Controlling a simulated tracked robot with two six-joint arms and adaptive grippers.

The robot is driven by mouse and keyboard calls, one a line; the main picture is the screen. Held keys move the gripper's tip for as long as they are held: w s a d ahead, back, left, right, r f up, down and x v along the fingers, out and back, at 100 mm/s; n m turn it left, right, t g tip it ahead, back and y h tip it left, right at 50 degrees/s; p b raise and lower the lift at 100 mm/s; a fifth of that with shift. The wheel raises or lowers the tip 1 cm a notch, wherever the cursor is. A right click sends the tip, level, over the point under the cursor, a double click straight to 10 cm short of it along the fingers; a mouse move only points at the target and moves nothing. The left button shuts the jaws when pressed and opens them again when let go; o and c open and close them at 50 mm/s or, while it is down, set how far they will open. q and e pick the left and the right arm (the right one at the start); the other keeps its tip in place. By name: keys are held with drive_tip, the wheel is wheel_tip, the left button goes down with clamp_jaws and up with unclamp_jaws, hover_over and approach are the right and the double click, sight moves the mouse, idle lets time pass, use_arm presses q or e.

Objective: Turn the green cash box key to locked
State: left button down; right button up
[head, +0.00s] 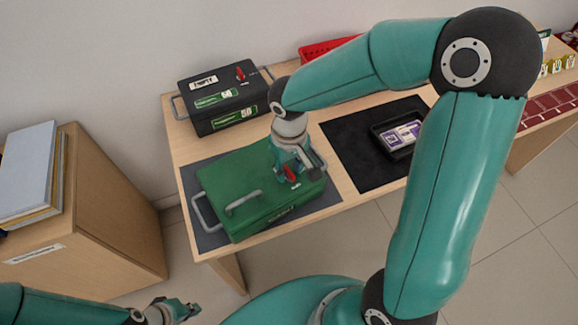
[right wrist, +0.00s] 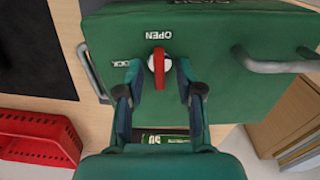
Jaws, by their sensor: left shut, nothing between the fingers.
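The green cash box (head: 225,180) sits on a grey mat on the counter. Its red key (right wrist: 158,68) stands on the lid on a pale round base. In the right wrist view the key's long side runs up and down the picture, in line with the OPEN label (right wrist: 166,31). The LOCK label (right wrist: 121,63) is to the left, partly hidden by a finger. My right gripper (right wrist: 158,78) is open, one finger on each side of the key, with gaps showing. My left gripper (head: 184,310) is shut and empty, low in the head view, away from the box.
A black cash box (head: 225,93) stands behind the green one. A black mat (head: 350,150) with a small tray of purple-banded notes (head: 402,134) lies to the right. A red basket (head: 322,48) is at the back. The box's carry handle (head: 243,202) rises from the lid.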

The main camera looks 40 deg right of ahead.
clamp_jaws()
drive_tip(key=shift+n, duration=0.3)
drive_tip(key=n, duration=0.6)
drive_tip(key=shift+r+n, duration=0.1)
drive_tip(key=shift+n, duration=0.3)
drive_tip(key=n+p, duration=0.1)
drive_tip(key=n, duration=0.4)
drive_tip(key=shift+n+p, duration=0.9)
drive_tip(key=shift+n, duration=1.9)
